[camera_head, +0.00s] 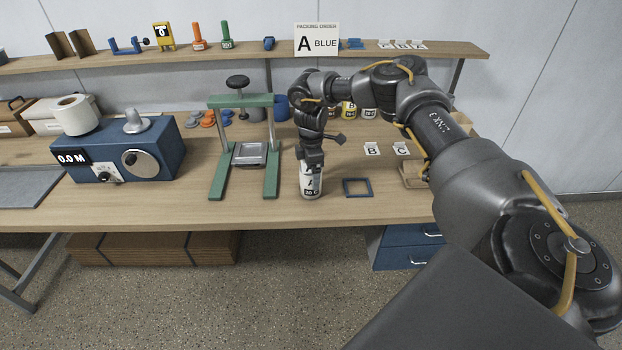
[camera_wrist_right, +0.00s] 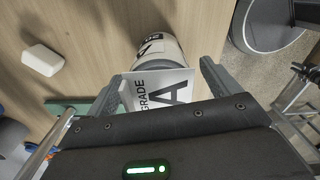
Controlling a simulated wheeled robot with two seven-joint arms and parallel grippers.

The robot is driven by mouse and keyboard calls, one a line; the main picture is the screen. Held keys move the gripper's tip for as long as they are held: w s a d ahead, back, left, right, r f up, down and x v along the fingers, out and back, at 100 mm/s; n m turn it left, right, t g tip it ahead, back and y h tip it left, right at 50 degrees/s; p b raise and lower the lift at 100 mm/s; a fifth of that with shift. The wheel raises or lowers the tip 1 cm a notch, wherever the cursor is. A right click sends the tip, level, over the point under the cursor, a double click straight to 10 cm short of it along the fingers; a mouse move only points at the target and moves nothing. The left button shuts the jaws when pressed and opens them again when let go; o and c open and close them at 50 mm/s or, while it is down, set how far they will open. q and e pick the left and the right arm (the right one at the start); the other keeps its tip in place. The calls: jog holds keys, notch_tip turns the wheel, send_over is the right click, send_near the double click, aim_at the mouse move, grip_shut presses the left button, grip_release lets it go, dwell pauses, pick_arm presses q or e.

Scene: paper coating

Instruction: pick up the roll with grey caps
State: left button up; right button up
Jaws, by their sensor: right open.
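A white roll (camera_head: 311,182) with black printing and a letter A label stands upright near the table's front edge, right of the green press. My left gripper is not in view.
The green press (camera_head: 273,150) stands close left of the roll. A flat blue frame (camera_head: 357,187) lies just right of it. A blue machine (camera_head: 140,155) with a white paper roll (camera_head: 75,115) is further left.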

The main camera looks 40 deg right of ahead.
jog(key=shift+c, duration=0.5)
jog(key=c, duration=1.4)
jog(key=shift+o, duration=0.2)
jog(key=shift+w+r+b, duration=0.1)
jog(key=shift+r+b, duration=0.55)
jog(key=shift+r, duration=0.15)
jog(key=s+a+r, duration=0.2)
jog(key=s+r, duration=0.9)
jog(key=s, duration=0.3)
jog(key=shift+r+b, duration=0.25)
jog(key=shift+b, duration=0.15)
